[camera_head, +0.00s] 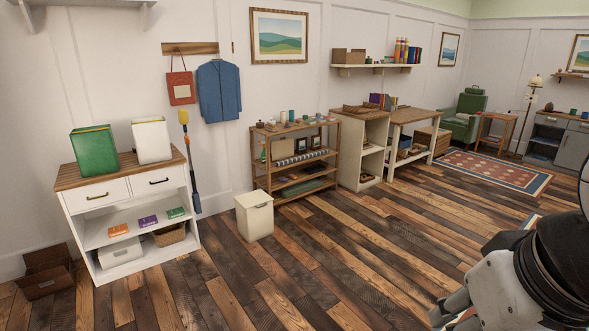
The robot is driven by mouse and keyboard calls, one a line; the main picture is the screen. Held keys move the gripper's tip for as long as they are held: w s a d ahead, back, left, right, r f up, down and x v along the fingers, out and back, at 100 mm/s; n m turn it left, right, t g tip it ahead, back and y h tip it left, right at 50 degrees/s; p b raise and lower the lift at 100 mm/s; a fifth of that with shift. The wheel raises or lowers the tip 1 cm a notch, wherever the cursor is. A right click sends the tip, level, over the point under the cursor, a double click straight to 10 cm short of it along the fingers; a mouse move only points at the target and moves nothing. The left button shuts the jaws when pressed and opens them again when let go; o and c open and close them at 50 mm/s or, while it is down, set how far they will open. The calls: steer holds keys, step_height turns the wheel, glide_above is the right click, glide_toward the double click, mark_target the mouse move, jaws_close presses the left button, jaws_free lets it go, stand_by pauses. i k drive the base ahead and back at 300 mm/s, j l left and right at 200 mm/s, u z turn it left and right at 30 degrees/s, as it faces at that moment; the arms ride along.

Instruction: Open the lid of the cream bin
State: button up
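The cream bin (255,218) stands upright on the plank floor, left of the middle of the view, between the white cabinet and the wooden shelf unit. Its lid (253,199) lies flat across the top and looks closed. A small dark mark shows near the top of its front. My arm comes in at the lower right corner, and part of my gripper (455,309) shows at the bottom edge. It is far from the bin, with open floor between. Its fingertips are cut off or hidden, so its opening does not show.
A white cabinet (137,187) at the left bears a green bin (94,151) and a white bin (152,140). A wooden shelf unit (296,159) stands just behind and right of the cream bin. An open cardboard box (45,283) lies at lower left. The central floor is clear.

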mark_target(256, 198)
steer(key=i+l+z, duration=0.2)
steer(key=i, duration=1.85)
steer(key=i+l+u, duration=0.15)
steer(key=i+u, duration=0.3)
steer(key=i, duration=0.3)
steer(key=i+l+u, duration=0.45)
steer(key=i, duration=0.25)
steer(key=i+l+u, duration=0.5)
steer(key=i+l, duration=0.1)
steer(key=i, duration=0.05)
